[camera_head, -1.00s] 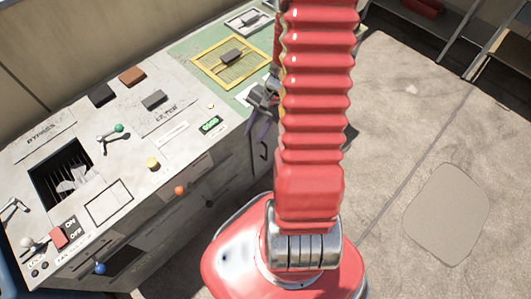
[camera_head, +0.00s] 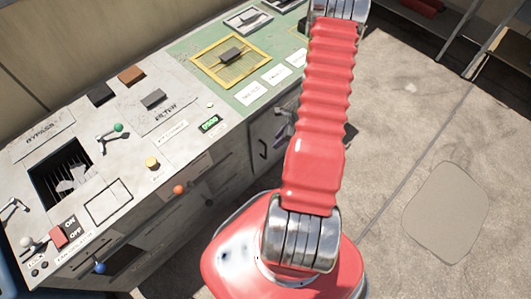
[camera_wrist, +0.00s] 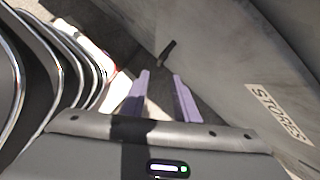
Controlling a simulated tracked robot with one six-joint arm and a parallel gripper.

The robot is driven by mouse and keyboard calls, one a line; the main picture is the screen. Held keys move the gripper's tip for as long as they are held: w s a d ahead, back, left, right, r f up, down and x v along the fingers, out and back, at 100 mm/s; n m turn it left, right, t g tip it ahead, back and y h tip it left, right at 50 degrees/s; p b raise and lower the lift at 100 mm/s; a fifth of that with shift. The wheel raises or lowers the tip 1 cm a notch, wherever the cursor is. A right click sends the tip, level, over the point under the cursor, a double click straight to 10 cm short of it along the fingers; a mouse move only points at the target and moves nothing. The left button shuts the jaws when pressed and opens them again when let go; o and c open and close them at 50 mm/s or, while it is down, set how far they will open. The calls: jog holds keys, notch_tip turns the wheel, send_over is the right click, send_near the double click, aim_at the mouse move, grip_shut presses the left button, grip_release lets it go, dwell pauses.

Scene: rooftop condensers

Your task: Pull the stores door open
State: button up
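The stores door shows in the wrist view as a grey scuffed panel with a white STORES label (camera_wrist: 278,113) at the right. A short dark handle (camera_wrist: 167,48) stands out near the top middle, beyond my fingertips. My gripper (camera_wrist: 160,76) has two purple fingers apart, with nothing seen between them; the handle lies ahead of the gap. In the head view my gripper (camera_head: 285,125) is mostly hidden behind my red arm, beside the cabinet's right front. A dark handle (camera_head: 263,150) shows on that front. I cannot tell whether the door is ajar.
The cabinet top (camera_head: 150,125) carries levers, knobs, blocks and a yellow-framed grating (camera_head: 230,61). An orange knob (camera_head: 180,189) and a blue knob (camera_head: 99,268) stick out from its front. The concrete floor (camera_head: 400,130) to the right is clear up to a metal rack (camera_head: 485,45).

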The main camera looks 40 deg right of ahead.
aim_at(266, 158)
jog(key=shift+f, duration=0.15)
jog(key=shift+x, duration=6.75)
grip_shut()
